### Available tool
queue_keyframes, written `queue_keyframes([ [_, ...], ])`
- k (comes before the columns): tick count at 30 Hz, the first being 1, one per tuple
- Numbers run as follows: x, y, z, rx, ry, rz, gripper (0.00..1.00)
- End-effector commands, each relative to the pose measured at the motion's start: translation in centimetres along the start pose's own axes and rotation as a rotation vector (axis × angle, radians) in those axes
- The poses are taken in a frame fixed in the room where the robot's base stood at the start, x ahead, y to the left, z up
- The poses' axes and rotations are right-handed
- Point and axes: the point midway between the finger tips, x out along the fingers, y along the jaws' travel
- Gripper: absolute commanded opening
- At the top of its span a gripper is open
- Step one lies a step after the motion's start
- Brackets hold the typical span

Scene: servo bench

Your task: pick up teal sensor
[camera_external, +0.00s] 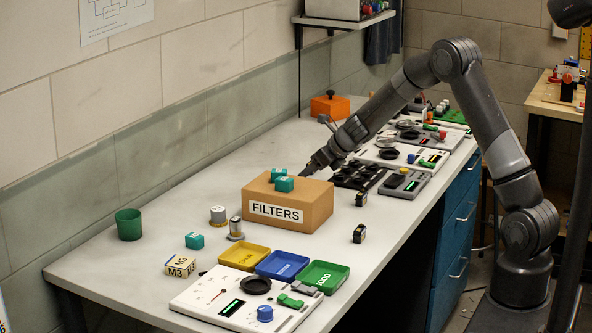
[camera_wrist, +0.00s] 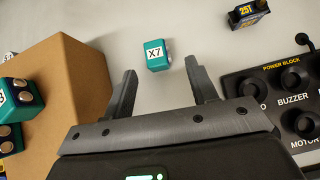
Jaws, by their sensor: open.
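A teal sensor block (camera_wrist: 155,56) marked X7 lies on the bench top just beyond my open fingertips in the wrist view, roughly centred between them. I cannot see it in the external view. My gripper (camera_wrist: 162,76) is open and empty. In the external view my gripper (camera_external: 308,170) is low behind the cardboard FILTERS box (camera_external: 318,208), which partly hides the fingertips. Two more teal blocks (camera_external: 284,184) sit on top of that box. Another teal block (camera_external: 194,240) is on the bench at the front left.
The FILTERS box stands close left in the wrist view (camera_wrist: 72,85). A black power block panel (camera_wrist: 285,92) with knobs is at the right. A small black block (camera_wrist: 248,13) lies beyond. Yellow, blue and green trays (camera_external: 325,276) are at the bench front.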

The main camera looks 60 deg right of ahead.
Motion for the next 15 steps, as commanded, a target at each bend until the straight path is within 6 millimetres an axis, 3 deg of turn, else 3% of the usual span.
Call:
queue_keyframes([
  [8, 2.0, 0.1, 0.0, -0.003, 0.001, 0.001, 0.53],
  [15, 5.2, 0.7, 0.2, -0.004, 0.001, 0.002, 0.53],
])
